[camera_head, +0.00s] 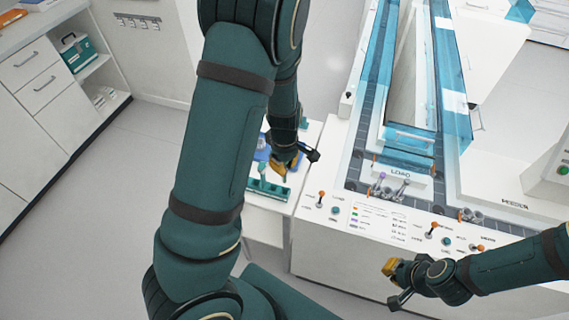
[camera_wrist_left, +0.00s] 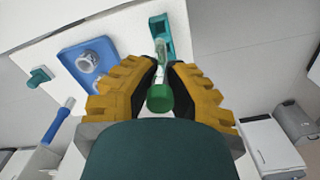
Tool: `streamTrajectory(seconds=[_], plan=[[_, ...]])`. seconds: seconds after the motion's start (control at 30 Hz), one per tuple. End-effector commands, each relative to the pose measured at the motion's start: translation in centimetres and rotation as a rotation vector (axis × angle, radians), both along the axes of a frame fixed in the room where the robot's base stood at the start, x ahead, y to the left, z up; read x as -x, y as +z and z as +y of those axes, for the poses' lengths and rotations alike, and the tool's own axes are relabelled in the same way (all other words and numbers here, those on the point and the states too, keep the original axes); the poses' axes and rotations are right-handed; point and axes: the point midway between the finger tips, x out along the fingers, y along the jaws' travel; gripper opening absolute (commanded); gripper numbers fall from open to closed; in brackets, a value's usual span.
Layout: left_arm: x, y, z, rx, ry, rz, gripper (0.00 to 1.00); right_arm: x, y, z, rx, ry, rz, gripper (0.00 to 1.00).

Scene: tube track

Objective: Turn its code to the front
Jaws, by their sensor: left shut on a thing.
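My left gripper (camera_wrist_left: 160,78) is shut on a tube with a green cap (camera_wrist_left: 160,98). In the left wrist view the clear tube body (camera_wrist_left: 161,52) runs up between the yellow fingers, with the cap towards the camera. A pale patch shows on the tube, but no code can be read. In the head view my left gripper (camera_head: 284,166) is over the small side table, and the tube is too small or hidden to make out. My right gripper (camera_head: 394,274) is at the lower right, in front of the machine; its opening is unclear.
A teal rack (camera_head: 267,189) lies on the white side table near the left gripper. A blue stand with a grey round part (camera_wrist_left: 91,62) is beside it. The tube track machine (camera_head: 345,222) is to the right, with several tubes near the LOAD sign (camera_head: 401,173).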

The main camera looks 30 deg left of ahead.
Motion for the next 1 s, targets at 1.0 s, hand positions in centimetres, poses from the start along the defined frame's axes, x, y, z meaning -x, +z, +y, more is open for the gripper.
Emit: streamTrajectory(seconds=[1.0], plan=[[0.0, -3.8, 0.0, 0.0, 0.0, -0.001, 0.0, -0.1, -3.0, 0.1, 0.006, -0.001, 0.001, 0.0]])
